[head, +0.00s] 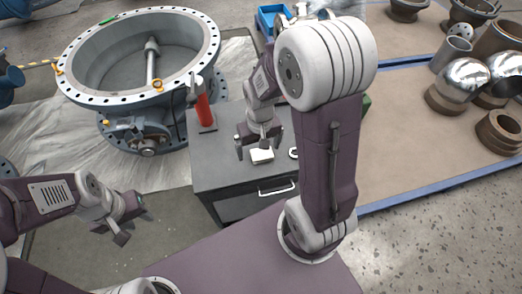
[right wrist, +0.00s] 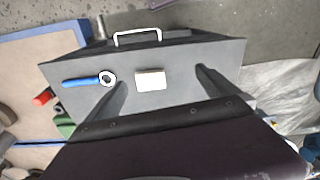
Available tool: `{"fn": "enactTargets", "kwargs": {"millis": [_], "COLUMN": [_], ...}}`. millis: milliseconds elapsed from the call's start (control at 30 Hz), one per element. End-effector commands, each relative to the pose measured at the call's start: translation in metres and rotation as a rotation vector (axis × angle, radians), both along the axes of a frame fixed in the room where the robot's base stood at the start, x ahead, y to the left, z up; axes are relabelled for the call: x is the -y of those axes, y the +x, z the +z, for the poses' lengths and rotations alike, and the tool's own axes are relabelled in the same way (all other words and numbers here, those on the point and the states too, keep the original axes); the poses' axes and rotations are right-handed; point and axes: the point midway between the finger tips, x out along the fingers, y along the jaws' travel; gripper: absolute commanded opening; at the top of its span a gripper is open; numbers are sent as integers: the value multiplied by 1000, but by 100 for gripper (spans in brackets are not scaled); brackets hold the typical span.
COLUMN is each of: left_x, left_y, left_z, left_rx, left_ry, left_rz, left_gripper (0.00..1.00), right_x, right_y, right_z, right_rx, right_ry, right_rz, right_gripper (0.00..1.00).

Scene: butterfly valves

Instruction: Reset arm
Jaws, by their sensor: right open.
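My right gripper (head: 258,142) is open and hangs over the top of a grey cabinet (head: 217,170). In the right wrist view its two fingers (right wrist: 163,80) are spread with nothing held. A small white block (right wrist: 151,80) lies on the cabinet top between and beyond the fingertips; it also shows under the gripper in the head view (head: 262,156). My left gripper (head: 134,226) is at the lower left, its fingers apart and empty, clear of any object. My right arm hides part of the cabinet.
A blue-handled ring tool (right wrist: 88,81) lies beside the block. A red upright object (head: 203,108) stands at the cabinet's left rear. A large butterfly valve (head: 135,95) is behind left. Metal balls (head: 462,85) and rings stand at right. A blue bin (head: 270,17) is at the back.

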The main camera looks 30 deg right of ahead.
Motion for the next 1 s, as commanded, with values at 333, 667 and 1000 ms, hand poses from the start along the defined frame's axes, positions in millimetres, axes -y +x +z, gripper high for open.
{"fn": "enactTargets", "kwargs": {"millis": [333, 667, 1000], "left_x": [0, 0, 0], "left_y": [0, 0, 0], "left_z": [0, 60, 63], "left_rx": [0, 0, 0], "left_ry": [0, 0, 0], "left_rz": [0, 0, 0], "left_gripper": [36, 36, 36], "right_x": [-25, -25, -25], "right_y": [-57, -56, -56], "right_z": [11, 71, 75], "right_rx": [48, 47, 47], "right_ry": [4, 5, 5], "right_rz": [95, 93, 93], "right_gripper": [98, 98, 98]}}
